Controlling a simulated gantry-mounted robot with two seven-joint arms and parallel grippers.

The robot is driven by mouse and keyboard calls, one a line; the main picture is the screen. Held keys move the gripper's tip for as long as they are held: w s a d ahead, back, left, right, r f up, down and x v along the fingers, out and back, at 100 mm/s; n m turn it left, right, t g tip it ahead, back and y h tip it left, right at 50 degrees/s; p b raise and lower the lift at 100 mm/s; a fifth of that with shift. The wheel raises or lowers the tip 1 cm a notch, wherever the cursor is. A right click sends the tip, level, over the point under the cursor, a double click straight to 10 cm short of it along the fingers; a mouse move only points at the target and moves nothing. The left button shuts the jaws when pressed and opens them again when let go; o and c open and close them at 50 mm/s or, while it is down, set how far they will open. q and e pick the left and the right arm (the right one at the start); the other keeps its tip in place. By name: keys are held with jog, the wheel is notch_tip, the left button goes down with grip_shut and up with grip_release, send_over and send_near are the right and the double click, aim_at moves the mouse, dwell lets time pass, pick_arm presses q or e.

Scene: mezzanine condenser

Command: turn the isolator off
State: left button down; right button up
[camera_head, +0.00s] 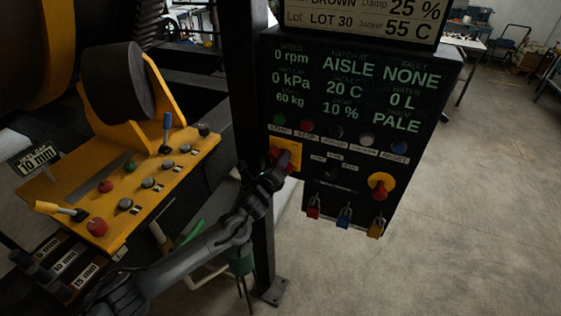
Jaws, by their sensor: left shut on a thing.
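The isolator (294,146) is a yellow square plate with a red handle at the lower left of the black control panel, under the STOP label. My left arm comes in from the lower left, and my left gripper (282,164) is shut on the isolator's handle. The gripper covers most of the handle, so its exact angle is hard to tell. My right gripper is not in view.
The black control panel (340,125) has lit readouts, a row of buttons, a red and yellow knob (380,185) and several hanging padlocks (344,217). A dark post (247,100) stands left of it. A yellow console (150,185) with levers is further left. Open floor lies right.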

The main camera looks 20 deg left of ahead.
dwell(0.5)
pick_arm(q)
jog(key=c, duration=0.9)
grip_release()
jog(key=shift+s, duration=0.1)
jog(key=s, duration=0.3)
jog(key=s+b, duration=0.1)
jog(key=s, duration=0.6)
jog(key=shift+s+a, duration=0.25)
jog(key=shift+s, duration=0.1)
